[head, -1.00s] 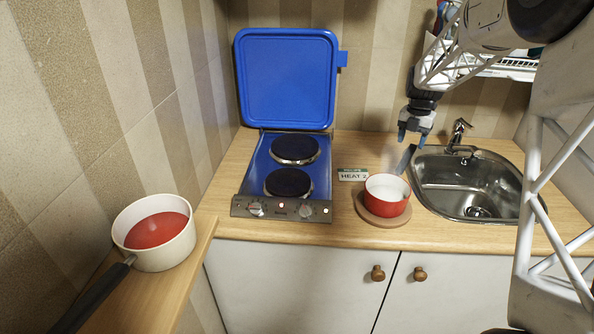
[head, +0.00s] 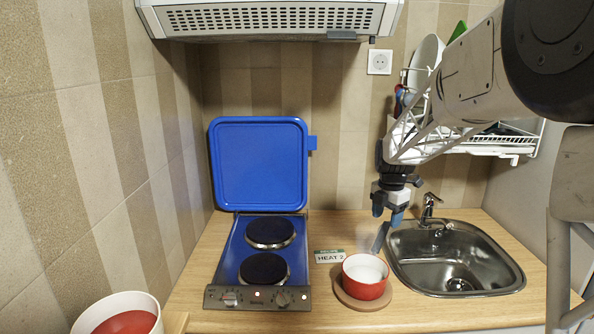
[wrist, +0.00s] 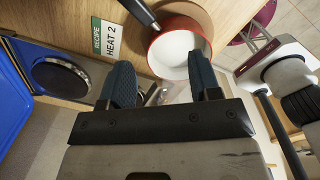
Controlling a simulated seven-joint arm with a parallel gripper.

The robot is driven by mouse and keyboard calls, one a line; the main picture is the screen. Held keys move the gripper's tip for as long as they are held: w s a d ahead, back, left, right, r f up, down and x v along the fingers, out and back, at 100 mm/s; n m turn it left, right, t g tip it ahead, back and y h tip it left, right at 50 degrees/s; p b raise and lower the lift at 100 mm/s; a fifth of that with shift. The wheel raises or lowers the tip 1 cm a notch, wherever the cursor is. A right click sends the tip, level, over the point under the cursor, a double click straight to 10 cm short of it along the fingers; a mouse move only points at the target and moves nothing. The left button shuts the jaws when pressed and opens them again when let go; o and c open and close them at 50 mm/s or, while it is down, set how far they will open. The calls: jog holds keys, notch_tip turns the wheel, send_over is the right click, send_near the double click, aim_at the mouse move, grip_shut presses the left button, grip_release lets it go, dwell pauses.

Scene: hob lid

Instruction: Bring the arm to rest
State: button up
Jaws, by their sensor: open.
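My gripper (head: 388,205) hangs from the arm over the back of the counter, left of the tap and above and behind the red pan. In the wrist view its two dark fingers (wrist: 161,82) are apart with nothing held between them. The red pan (head: 365,287), white inside, stands on a round wooden board (head: 347,301) right of the hob. The pan also shows in the wrist view (wrist: 172,52). The blue lid (head: 258,165) stands upright behind the two-plate hob (head: 233,272).
A "HEAT 2" card (head: 329,257) lies between hob and pan. The sink (head: 440,255) and tap (head: 428,208) are to the right. A dish rack (head: 490,145) hangs above them, close to my arm. A cream pan (head: 150,304) with red contents is at lower left. The hood (head: 270,18) overhangs.

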jog(key=s+a+r+m+t, duration=0.1)
jog(key=s+a+r+m, duration=0.15)
jog(key=s+m, duration=0.6)
jog(key=s+a+r+m, duration=0.2)
jog(key=s+r+m, duration=0.2)
jog(key=s, duration=0.9)
jog(key=s+a+f+m, duration=0.1)
jog(key=s+f+m, duration=0.1)
jog(key=s+m, duration=0.4)
jog(key=s+a+f+m+t, duration=0.1)
jog(key=s+m, duration=0.5)
jog(key=s, duration=1)
jog(key=shift+f+m, duration=0.35)
jog(key=shift+f, duration=0.25)
jog(key=shift+o, duration=0.4)
jog(key=shift+w, duration=0.1)
jog(key=shift+a, duration=0.1)
